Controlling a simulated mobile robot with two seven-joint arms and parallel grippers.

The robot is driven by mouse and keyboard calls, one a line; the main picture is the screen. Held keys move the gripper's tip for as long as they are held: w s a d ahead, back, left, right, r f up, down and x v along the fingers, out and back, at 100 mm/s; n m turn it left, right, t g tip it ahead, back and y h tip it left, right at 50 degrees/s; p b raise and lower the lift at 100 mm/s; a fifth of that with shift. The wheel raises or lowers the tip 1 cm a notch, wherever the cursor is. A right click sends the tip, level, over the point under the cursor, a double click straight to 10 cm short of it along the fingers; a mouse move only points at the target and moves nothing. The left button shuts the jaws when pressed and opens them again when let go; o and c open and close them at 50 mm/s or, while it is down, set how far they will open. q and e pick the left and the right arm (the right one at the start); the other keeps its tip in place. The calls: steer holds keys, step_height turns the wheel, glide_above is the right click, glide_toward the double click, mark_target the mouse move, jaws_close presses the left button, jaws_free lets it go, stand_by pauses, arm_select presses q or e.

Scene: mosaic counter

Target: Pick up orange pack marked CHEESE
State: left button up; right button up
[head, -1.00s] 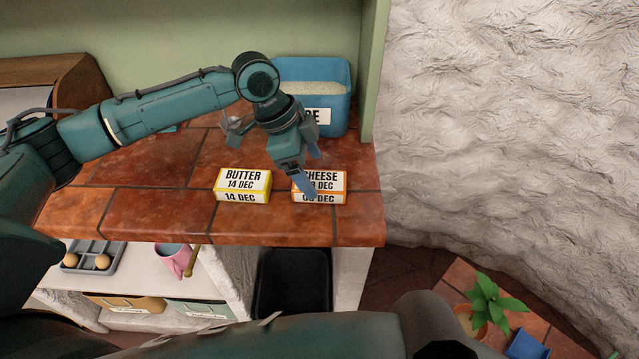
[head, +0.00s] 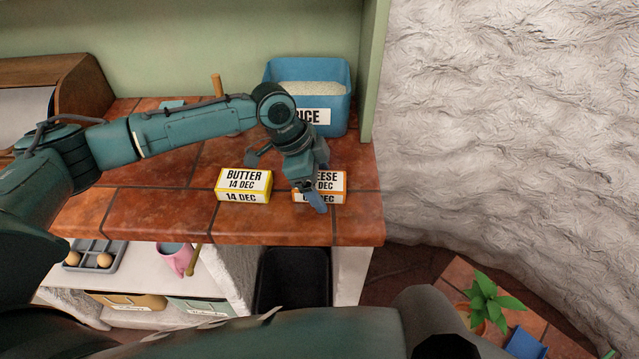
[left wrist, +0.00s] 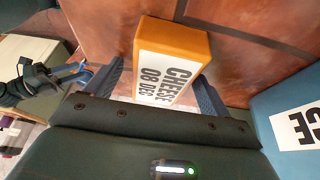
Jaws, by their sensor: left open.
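The orange pack marked CHEESE (head: 333,187) lies on the tiled counter near its front right, with a label reading 08 DEC. My left gripper (head: 312,197) is over it in the head view and covers part of its label. In the left wrist view the pack (left wrist: 173,60) shows between the two fingers (left wrist: 160,85) of my left gripper, which is open. Whether the fingers touch the pack cannot be told.
A yellow pack marked BUTTER (head: 243,186) lies just left of the cheese. A blue bin marked RICE (head: 340,115) stands behind, near the green wall edge. The counter's front edge (head: 200,231) is close. Free tile lies left of the butter.

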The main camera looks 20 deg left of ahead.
arm_select(q)
steer(key=c, duration=1.2)
